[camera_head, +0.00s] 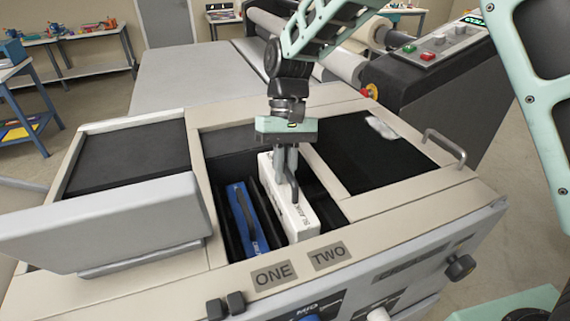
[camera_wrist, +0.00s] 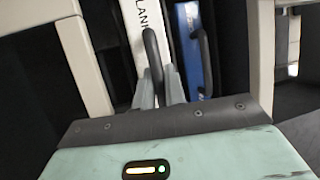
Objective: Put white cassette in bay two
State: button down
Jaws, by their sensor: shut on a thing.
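The white cassette (camera_head: 293,212) stands on edge in the right-hand slot of the open well, behind the label TWO (camera_head: 328,256). Its upper part shows above the slot; how deep it sits is hidden. My gripper (camera_head: 288,180) is above it, shut on its dark handle. In the wrist view the white cassette (camera_wrist: 145,45) and its handle lie between the fingers (camera_wrist: 158,95). A blue cassette (camera_head: 244,215) with a dark handle sits lower in the left slot, behind the label ONE (camera_head: 274,275). It also shows in the wrist view (camera_wrist: 190,60), beside the white one.
A raised grey lid (camera_head: 110,225) stands left of the well. A dark recess (camera_head: 365,150) with a pale scrap (camera_head: 381,127) lies to the right, near a metal handle (camera_head: 445,148). Rollers and a control panel (camera_head: 432,50) stand behind.

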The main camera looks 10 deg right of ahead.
aim_at(285, 191)
jog(key=shift+f+b, duration=1.4)
jog(key=shift+f, duration=2.45)
jog(key=c, duration=1.4)
grip_release()
jog(key=shift+b, duration=0.3)
jog(key=shift+o, duration=0.2)
